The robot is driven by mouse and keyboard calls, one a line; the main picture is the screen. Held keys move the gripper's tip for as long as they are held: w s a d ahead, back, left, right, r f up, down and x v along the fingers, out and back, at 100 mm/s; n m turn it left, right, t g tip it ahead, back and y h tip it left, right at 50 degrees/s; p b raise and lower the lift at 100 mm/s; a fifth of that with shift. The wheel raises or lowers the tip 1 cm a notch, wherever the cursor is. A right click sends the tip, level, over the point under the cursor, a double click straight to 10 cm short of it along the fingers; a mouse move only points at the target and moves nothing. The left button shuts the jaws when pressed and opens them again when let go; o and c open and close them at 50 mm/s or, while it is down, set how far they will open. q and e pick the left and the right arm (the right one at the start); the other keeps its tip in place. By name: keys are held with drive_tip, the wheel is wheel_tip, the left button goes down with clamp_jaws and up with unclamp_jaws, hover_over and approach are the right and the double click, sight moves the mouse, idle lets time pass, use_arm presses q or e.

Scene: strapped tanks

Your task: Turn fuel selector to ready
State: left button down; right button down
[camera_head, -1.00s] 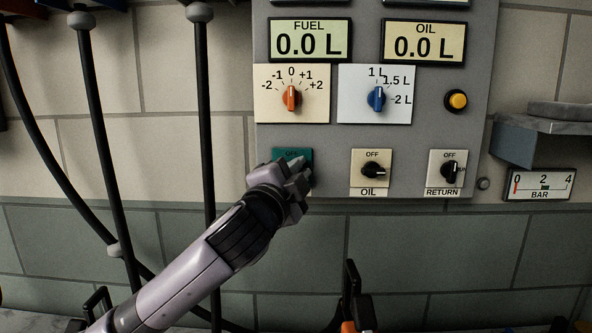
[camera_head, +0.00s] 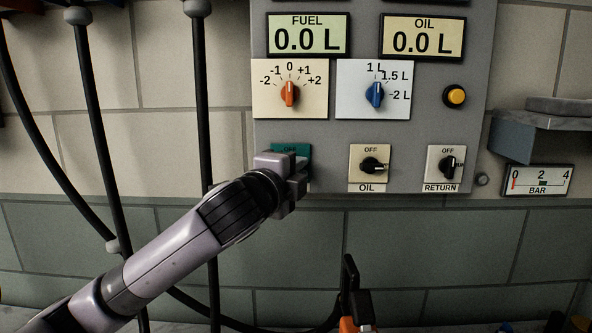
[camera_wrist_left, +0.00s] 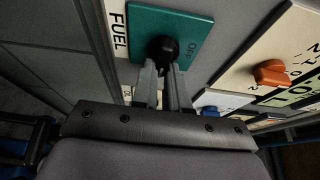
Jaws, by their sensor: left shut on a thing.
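The fuel selector is a black knob (camera_wrist_left: 162,48) on a teal plate (camera_wrist_left: 190,30) marked OFF, with FUEL lettered beside it in the left wrist view. In the head view the teal plate (camera_head: 303,150) is at the lower left of the grey panel, and my gripper hides its knob and most of its face. My left gripper (camera_head: 299,178) is shut on the knob; in the left wrist view its two fingers (camera_wrist_left: 165,72) reach the knob. The ready mark and the knob's pointing direction cannot be made out.
To the right on the grey panel (camera_head: 335,140) are the OIL knob (camera_head: 374,165) and RETURN knob (camera_head: 448,165). Above are an orange knob (camera_head: 290,93), a blue knob (camera_head: 375,94) and a yellow button (camera_head: 456,95). Black hoses (camera_head: 203,110) hang at left. A shelf (camera_head: 530,135) juts out at right.

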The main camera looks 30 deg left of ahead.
use_arm(q)
drive_tip(key=c, duration=1.1)
unclamp_jaws()
drive_tip(key=shift+c, duration=0.2)
drive_tip(key=s+b, duration=0.1)
drive_tip(key=s, duration=0.6)
drive_tip(key=shift+d, duration=0.2)
drive_tip(key=shift+s, duration=0.1)
